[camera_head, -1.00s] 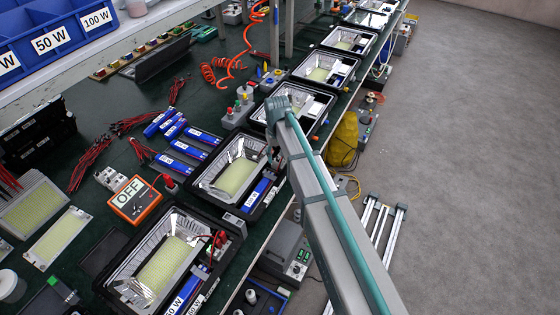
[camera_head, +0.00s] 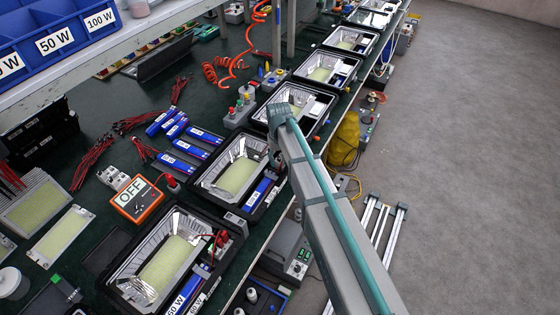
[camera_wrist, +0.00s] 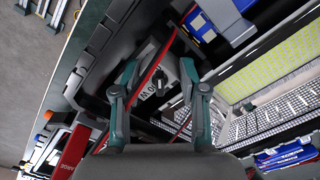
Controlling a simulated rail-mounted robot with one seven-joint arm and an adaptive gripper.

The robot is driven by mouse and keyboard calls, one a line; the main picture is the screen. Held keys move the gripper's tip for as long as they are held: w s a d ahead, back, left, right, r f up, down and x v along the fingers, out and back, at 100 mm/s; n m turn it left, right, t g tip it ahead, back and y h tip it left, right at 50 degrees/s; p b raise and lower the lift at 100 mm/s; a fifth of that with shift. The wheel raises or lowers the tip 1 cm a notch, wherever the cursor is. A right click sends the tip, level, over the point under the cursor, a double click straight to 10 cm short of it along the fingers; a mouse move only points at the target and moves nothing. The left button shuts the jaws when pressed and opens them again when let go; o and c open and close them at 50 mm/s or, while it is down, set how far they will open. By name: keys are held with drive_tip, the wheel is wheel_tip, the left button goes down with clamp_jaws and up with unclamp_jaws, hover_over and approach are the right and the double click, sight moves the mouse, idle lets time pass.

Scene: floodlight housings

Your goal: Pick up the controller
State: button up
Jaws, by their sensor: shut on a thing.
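My gripper (camera_wrist: 160,78) is seen from behind in the wrist view, with its two teal and grey fingers on either side of a small grey-white block (camera_wrist: 150,92). In the head view, my arm covers most of the gripper and the block cannot be made out.
Black floodlight housings (camera_head: 226,170) stand in a row along the green bench. Blue labelled modules (camera_head: 183,290) lie in and beside them. An orange OFF box (camera_head: 137,199), red wire bundles (camera_head: 90,163) and blue bins (camera_head: 60,40) are at left. Open grey floor (camera_head: 480,150) is at right.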

drive_tip(key=shift+r+p, duration=0.35)
drive_tip(key=shift+r, duration=0.2)
wheel_tip(320, 180, up, 3)
drive_tip(key=shift+f+p, duration=0.2)
drive_tip(key=shift+p, duration=0.5)
drive_tip(key=s+r+p, duration=0.1)
drive_tip(key=r, duration=0.1)
drive_tip(key=s+d+r+p, duration=0.1)
drive_tip(key=s+r, duration=0.1)
drive_tip(key=s+d+r+p, duration=0.1)
drive_tip(key=s+r, duration=0.1)
drive_tip(key=shift+d, duration=0.25)
drive_tip(key=shift+c, duration=0.5)
drive_tip(key=s+d+r+p, duration=0.2)
drive_tip(key=s+d+r, duration=0.1)
drive_tip(key=s, duration=0.4)
drive_tip(key=shift+s+d+r+p, duration=0.25)
drive_tip(key=shift+d+r+p, duration=0.05)
drive_tip(key=shift+d, duration=0.15)
drive_tip(key=shift+r+p, duration=0.3)
drive_tip(key=shift+r, duration=0.2)
wheel_tip(320, 180, up, 7)
drive_tip(key=shift+d+f, duration=0.1)
drive_tip(key=shift+f, duration=0.05)
